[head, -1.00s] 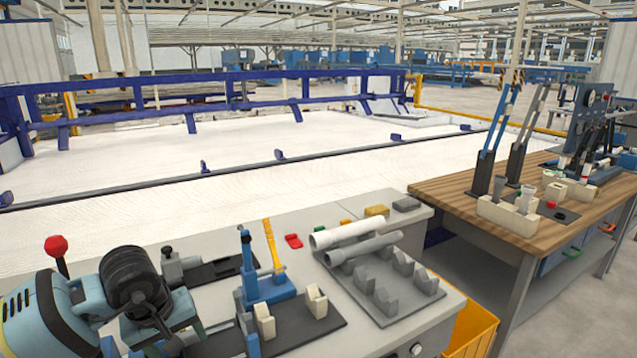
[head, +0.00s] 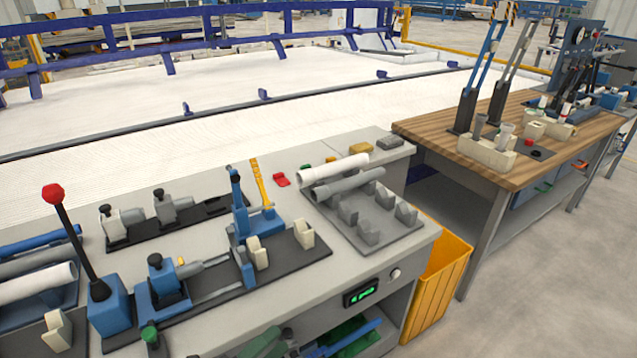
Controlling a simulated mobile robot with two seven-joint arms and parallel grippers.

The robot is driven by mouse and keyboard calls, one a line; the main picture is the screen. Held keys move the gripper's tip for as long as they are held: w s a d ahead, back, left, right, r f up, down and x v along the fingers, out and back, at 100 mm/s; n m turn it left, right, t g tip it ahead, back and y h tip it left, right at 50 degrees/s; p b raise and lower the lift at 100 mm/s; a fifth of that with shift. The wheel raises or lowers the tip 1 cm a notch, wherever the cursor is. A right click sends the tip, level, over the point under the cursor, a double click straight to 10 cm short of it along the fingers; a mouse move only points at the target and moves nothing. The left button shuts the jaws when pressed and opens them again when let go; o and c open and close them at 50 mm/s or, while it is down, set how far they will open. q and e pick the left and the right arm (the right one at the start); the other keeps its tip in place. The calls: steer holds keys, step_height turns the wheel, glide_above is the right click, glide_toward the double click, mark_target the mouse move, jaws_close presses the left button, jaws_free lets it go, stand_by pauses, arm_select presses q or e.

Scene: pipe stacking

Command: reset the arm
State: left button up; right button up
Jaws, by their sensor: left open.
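Neither of my grippers can be made out in the head view, and no link of my arms shows over the bench. A white pipe (head: 334,170) and a grey pipe (head: 350,184) lie side by side at the back of a grey rack (head: 385,232) with several upright cradles. More pipes, a white one (head: 35,284) and a blue one (head: 40,241), lie at the left edge, partly cut off by the frame.
The grey bench (head: 345,262) carries a red-knobbed lever (head: 75,235), a blue clamp fixture (head: 240,220) and cream blocks (head: 304,234). A wooden table (head: 540,145) stands at right, with a yellow bin (head: 435,265) between. The floor at lower right is clear.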

arm_select(q)
steer(key=s+a+f+n+t+y, duration=0.1)
steer(key=s+a+f+n+y, duration=0.3)
steer(key=n, duration=0.4)
steer(key=s+a+f+n+y, duration=0.1)
steer(key=a+f+n+y, duration=0.2)
steer(key=f+n+y, duration=0.3)
steer(key=s+a+f+n+g+y, duration=0.1)
steer(key=s+a+f+n+g, duration=0.1)
steer(key=s+f+n, duration=0.4)
steer(key=s+a+f+n+g+y+p, duration=0.1)
steer(key=s+a+f+n+g, duration=0.2)
steer(key=s+f+n, duration=0.3)
steer(key=s+g, duration=0.1)
steer(key=s, duration=0.3)
steer(key=shift+y, duration=0.4)
arm_select(e)
steer(key=shift+w+r+t, duration=0.3)
steer(key=shift+w+r, duration=0.5)
steer(key=shift+r, duration=0.1)
